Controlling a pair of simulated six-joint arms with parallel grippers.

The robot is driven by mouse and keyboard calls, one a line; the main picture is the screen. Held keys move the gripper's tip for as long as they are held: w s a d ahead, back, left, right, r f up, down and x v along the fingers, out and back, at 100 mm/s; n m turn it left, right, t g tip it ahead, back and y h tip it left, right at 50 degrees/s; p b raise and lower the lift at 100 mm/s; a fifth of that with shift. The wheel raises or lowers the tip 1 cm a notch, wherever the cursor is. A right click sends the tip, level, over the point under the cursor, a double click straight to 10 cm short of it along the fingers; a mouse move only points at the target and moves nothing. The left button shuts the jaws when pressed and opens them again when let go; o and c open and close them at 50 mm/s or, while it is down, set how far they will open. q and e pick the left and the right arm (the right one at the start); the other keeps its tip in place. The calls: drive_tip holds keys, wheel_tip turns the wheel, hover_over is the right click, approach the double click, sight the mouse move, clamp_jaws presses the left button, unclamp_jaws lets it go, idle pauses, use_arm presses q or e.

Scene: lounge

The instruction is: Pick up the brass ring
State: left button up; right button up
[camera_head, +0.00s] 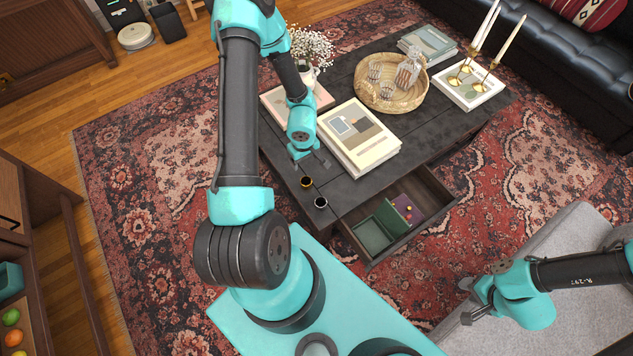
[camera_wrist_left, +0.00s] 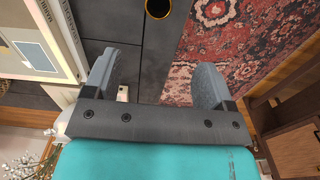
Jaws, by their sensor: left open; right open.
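The brass ring (camera_head: 306,182) lies on the dark coffee table (camera_head: 345,185) near its front left edge, a thin gold rim around a dark middle. In the left wrist view it shows at the top edge (camera_wrist_left: 147,12), partly cut off, beyond the fingertips. A similar dark round piece with a paler rim (camera_head: 321,202) lies close by, nearer the table's front corner. My left gripper (camera_head: 311,158) is open and empty over the table, a little behind the ring; its two fingers also show in the left wrist view (camera_wrist_left: 155,75). My right gripper (camera_head: 468,301) is open and empty at the lower right, away from the table.
A large book (camera_head: 362,158) lies right of my left gripper. An open drawer (camera_head: 443,201) holds a green box (camera_head: 372,236) and small items. A vase of white flowers (camera_head: 307,75), a woven tray (camera_head: 415,98) and candlesticks (camera_head: 483,87) stand farther back.

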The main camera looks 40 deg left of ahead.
use_arm(q)
drive_tip(key=shift+w, duration=0.1)
drive_tip(key=shift+f, duration=0.1)
hover_over(306, 184)
drive_tip(key=f, duration=1.2)
drive_tip(key=shift+d, duration=0.2)
drive_tip(key=shift+f, duration=2.6)
drive_tip(key=shift+c, duration=0.3)
drive_tip(key=c, duration=1)
drive_tip(key=shift+o, duration=0.2)
drive_tip(key=shift+r, duration=0.1)
